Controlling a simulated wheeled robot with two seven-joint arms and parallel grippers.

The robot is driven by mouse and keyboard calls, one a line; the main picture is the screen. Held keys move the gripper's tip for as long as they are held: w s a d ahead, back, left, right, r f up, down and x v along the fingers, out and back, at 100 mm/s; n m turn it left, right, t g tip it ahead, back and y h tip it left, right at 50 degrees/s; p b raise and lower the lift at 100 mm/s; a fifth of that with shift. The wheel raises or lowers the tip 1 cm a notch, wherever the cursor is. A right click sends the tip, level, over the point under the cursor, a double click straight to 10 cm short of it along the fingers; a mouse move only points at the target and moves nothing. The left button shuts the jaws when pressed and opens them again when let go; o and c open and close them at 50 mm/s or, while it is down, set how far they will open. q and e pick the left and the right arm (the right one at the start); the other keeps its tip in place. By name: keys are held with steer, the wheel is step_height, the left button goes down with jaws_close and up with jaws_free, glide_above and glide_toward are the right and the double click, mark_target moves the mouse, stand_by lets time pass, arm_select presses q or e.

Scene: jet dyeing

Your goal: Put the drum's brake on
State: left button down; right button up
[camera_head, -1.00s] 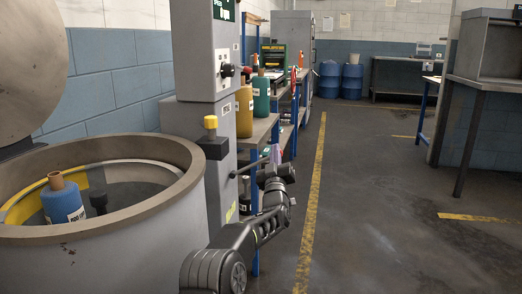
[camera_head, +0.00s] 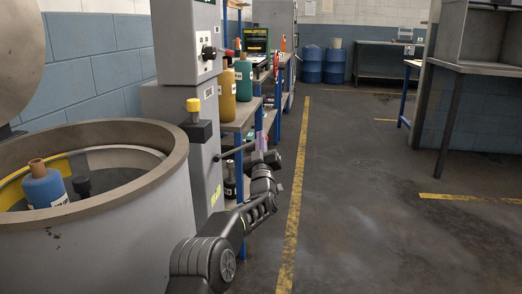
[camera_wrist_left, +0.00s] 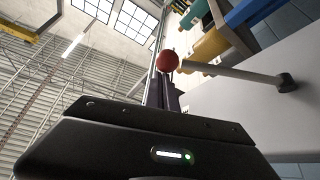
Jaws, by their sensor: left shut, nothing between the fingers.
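A grey round drum (camera_head: 120,225) stands at the left, its lid raised. A lever rod (camera_head: 236,150) sticks out from the side of the grey column (camera_head: 206,130) beside the drum. In the left wrist view, the rod (camera_wrist_left: 235,73) ends in a red ball knob (camera_wrist_left: 168,62). My left gripper (camera_head: 259,150) is at the rod's outer end. Its fingers (camera_wrist_left: 163,92) are shut and empty, close to the knob; I cannot tell whether they touch it. The knob is not clear in the head view. My right gripper is not in view.
A yellow knob (camera_head: 193,104) on a black block and a black switch (camera_head: 208,52) are on the column. A blue cone (camera_head: 44,187) is inside the drum. The floor (camera_head: 360,210) at right is clear.

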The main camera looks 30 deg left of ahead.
arm_select(q)
steer(key=p+v, duration=0.1)
steer(key=v, duration=0.6)
steer(key=shift+f, duration=0.1)
stand_by(0.4)
